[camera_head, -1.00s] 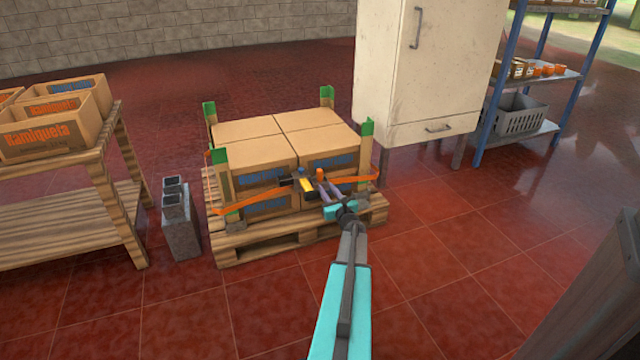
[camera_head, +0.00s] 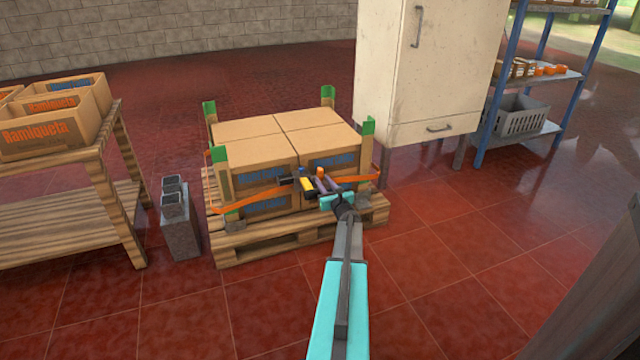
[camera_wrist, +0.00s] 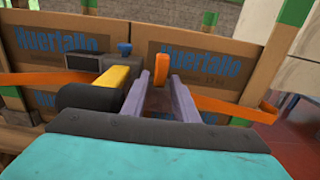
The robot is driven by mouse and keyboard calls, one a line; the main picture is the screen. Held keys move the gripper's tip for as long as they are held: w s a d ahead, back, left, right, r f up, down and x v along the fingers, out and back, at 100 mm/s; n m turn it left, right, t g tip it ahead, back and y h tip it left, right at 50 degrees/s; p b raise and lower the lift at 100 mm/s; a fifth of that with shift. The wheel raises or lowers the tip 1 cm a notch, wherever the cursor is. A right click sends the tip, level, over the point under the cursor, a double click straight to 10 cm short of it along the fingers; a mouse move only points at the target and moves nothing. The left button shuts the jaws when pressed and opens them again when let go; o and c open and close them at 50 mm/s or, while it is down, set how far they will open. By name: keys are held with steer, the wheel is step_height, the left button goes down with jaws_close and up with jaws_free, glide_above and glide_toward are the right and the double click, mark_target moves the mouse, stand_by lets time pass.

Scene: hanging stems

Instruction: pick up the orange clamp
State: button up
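A small orange upright piece (camera_head: 320,172), which looks like the orange clamp, stands out at the front of the boxes. In the wrist view the orange clamp (camera_wrist: 161,70) shows just beyond my fingertips, in line with the gap between them. My gripper (camera_head: 323,185) is open, with its two grey-purple fingers apart. In the wrist view the gripper (camera_wrist: 158,82) has nothing clearly held between its fingers. I cannot tell whether a finger touches the clamp. The clamp's lower part is partly hidden.
A black and yellow tool (camera_wrist: 110,85) with a blue knob sits close against my left finger. An orange strap (camera_head: 245,202) runs around the cartons (camera_head: 255,160) on a wooden pallet (camera_head: 255,250). A white cabinet (camera_head: 420,80) stands behind right. Red floor in front is clear.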

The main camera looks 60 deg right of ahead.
steer(key=shift+x, duration=1.05)
steer(key=shift+c, duration=0.3)
jaws_close()
